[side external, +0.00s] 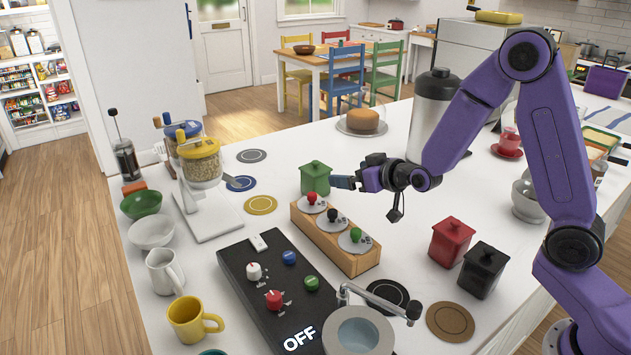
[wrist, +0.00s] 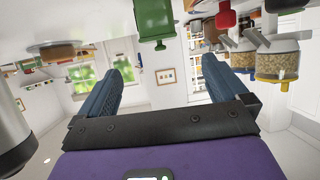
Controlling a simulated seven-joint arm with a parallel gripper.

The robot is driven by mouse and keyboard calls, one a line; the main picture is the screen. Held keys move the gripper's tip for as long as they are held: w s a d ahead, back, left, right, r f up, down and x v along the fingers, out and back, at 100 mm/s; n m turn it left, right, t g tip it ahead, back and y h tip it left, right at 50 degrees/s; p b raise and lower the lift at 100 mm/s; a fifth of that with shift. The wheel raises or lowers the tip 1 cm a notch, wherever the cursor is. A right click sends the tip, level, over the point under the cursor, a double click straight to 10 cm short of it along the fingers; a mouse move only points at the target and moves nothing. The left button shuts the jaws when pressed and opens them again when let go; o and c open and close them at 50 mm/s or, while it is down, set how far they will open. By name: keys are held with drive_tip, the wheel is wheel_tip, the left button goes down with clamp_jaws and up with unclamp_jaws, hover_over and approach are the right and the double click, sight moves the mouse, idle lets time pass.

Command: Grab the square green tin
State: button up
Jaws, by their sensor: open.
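The square green tin (side external: 315,179) stands upright on the white counter in the side view, behind the wooden block with levers. My gripper (side external: 343,182) is just right of it, with its blue fingers pointing left towards it. In the wrist view, which is upside down, the green tin (wrist: 153,22) is at the top edge, partly cut off. It lies sideways between the lines of my two open fingers (wrist: 160,68), but beyond their tips and towards the counter side. Nothing is held.
The wooden block (side external: 335,238) with red, black and green levers stands close in front of the tin. A red tin (side external: 452,242) and a black tin (side external: 482,270) stand at right. A grinder (side external: 200,172) stands left. A tall silver canister (side external: 432,112) is behind my arm.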

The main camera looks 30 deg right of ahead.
sight(322, 171)
drive_tip(key=x, duration=1.6)
drive_tip(key=shift+s+d+f, duration=0.1)
drive_tip(key=shift+d, duration=0.05)
drive_tip(key=c, duration=1.1)
